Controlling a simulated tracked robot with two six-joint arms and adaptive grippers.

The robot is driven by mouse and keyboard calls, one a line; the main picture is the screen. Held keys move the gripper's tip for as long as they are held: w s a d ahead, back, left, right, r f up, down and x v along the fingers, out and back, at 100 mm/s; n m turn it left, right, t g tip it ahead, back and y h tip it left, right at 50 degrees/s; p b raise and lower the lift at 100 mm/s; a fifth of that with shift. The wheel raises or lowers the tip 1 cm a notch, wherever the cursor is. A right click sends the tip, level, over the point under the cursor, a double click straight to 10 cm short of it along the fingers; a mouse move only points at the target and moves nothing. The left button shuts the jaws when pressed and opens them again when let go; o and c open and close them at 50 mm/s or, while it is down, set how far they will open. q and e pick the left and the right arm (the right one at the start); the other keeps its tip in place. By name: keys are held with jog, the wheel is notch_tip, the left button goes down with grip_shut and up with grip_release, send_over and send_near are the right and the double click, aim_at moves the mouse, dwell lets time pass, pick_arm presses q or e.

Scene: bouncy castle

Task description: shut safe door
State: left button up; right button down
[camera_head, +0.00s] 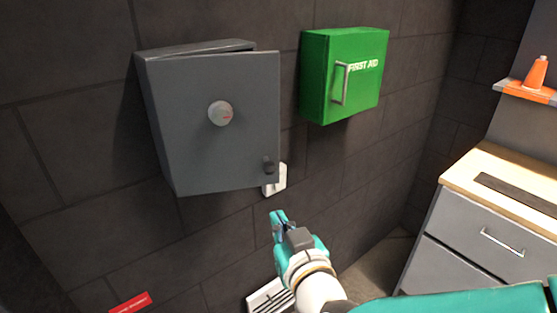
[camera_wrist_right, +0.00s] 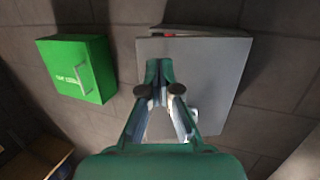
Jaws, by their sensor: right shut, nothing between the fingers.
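The grey safe hangs on the dark wall at left in the head view. The door also shows in the right wrist view (camera_wrist_right: 215,75). My right gripper (camera_head: 277,217) is shut and empty, below the door's lower right corner and apart from it in the head view. Its fingers also show in the wrist view (camera_wrist_right: 158,72). My left gripper is out of view.
A green first aid box (camera_head: 340,80) hangs right of the safe. A white wall fitting (camera_head: 279,183) sits partly behind the door's lower right corner. A drawer cabinet (camera_head: 475,225) stands at right, below a shelf with an orange cone (camera_head: 536,75).

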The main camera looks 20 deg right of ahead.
jog(key=s+d+r+m+t+h, duration=0.1)
jog(key=s+d+r+t, duration=0.1)
jog(key=s+r, duration=0.35)
send_near(278, 149)
jog(key=w, duration=0.3)
jog(key=w+p, duration=0.1)
jog(key=w, duration=0.3)
jog(key=shift+d, duration=0.25)
